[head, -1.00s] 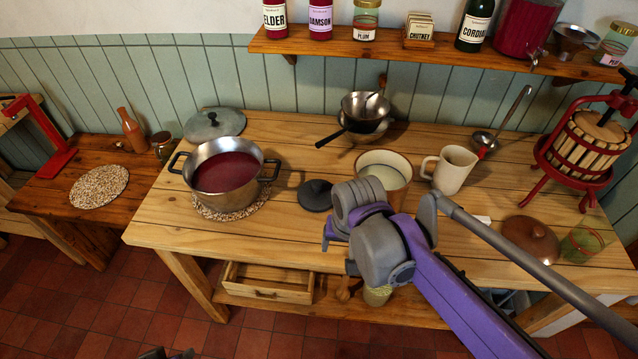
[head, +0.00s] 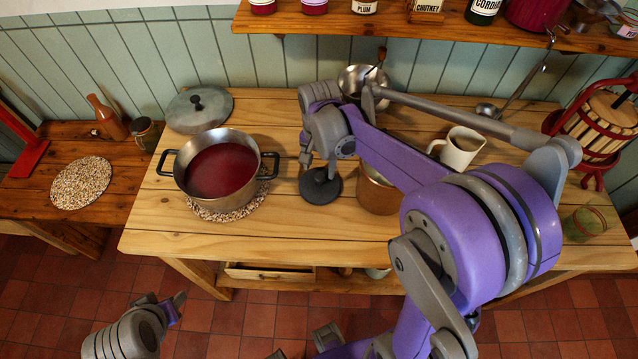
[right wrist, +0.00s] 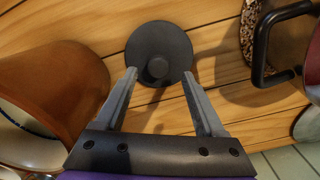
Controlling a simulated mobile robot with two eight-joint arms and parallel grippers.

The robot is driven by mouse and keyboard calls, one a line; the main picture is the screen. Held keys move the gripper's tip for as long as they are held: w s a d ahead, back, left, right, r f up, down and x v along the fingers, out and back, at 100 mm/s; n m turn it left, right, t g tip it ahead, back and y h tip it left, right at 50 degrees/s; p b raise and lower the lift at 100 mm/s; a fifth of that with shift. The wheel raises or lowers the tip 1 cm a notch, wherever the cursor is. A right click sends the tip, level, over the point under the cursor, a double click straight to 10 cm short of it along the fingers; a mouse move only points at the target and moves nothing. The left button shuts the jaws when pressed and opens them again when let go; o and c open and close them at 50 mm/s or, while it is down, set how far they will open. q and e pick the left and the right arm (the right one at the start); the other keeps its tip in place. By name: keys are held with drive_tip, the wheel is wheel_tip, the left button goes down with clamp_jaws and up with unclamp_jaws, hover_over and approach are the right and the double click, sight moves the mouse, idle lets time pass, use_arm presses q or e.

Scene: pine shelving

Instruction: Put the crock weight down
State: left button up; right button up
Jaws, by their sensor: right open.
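The crock weight (head: 320,190) is a dark grey disc with a round knob. It lies flat on the pine table between the pot and the crock. My right gripper (head: 319,165) is just above it, open. In the right wrist view the weight (right wrist: 158,45) is past the fingertips, with the open fingers (right wrist: 159,75) to either side of its knob and nothing held between them. The brown crock (head: 377,193) stands to the right of the weight, partly hidden by my right arm. My left gripper (head: 165,305) is low at the bottom left; its jaws are unclear.
A steel pot (head: 217,170) of red liquid stands on a speckled mat left of the weight. A grey lid (head: 199,110) lies behind it. A cream jug (head: 458,148) and a fruit press (head: 600,130) are to the right. The table front near the pot is bare.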

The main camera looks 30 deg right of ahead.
sight(320, 175)
wheel_tip(320, 175, down, 5)
drive_tip(key=shift+r, duration=0.1)
drive_tip(key=shift+s, duration=0.1)
clamp_jaws()
idle(0.3)
idle(1.1)
